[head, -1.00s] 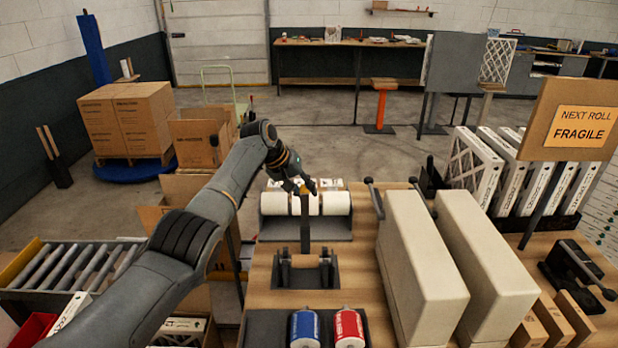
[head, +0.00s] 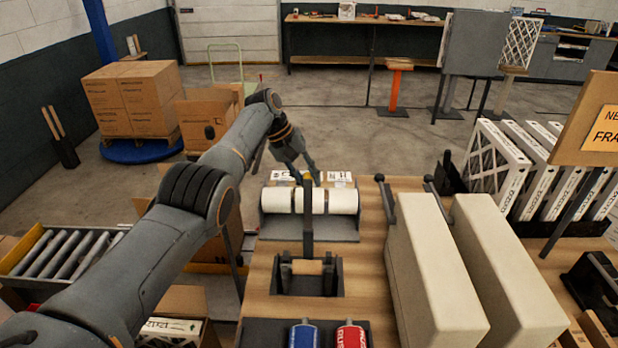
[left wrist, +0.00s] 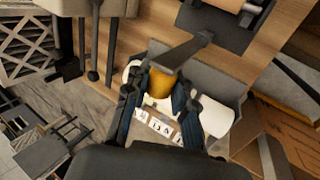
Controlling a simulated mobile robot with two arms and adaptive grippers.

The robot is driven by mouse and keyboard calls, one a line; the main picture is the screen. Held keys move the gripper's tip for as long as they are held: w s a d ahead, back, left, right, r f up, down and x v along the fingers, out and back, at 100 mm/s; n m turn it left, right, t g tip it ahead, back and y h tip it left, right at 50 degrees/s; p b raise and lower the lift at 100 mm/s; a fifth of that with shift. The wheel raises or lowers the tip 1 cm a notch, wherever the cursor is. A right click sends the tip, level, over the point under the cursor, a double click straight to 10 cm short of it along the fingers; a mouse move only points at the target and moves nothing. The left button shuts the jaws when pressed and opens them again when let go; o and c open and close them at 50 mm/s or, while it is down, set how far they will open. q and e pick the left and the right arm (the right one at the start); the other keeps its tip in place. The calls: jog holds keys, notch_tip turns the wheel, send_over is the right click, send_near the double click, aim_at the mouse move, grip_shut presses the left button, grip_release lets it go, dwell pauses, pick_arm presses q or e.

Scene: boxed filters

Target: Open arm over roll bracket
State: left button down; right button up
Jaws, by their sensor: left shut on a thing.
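The bracket arm (head: 308,233) is a dark bar with a yellow tip, and it stands up from the roll bracket (head: 330,282) on the bench. The bracket holds a short tan roll (head: 307,267). My left gripper (head: 308,180) is at the top of the bar. In the left wrist view my left gripper (left wrist: 160,92) is shut on the yellow tip (left wrist: 159,82), its fingers on both sides. The bar (left wrist: 188,50) runs from there back to the bracket. My right gripper is in neither view.
White rolls (head: 340,201) lie in a grey holder just behind the bar. Two large beige housings (head: 433,270) with levers stand to the right. Blue (head: 303,335) and red (head: 351,335) rolls lie in front. Cartons and a roller conveyor (head: 65,262) are at left.

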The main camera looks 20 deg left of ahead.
pick_arm(q)
jog(key=shift+r, duration=0.15)
jog(key=c, duration=1.1)
grip_release()
jog(key=shift+s, duration=0.1)
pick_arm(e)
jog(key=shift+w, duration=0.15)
pick_arm(q)
jog(key=v, duration=1.2)
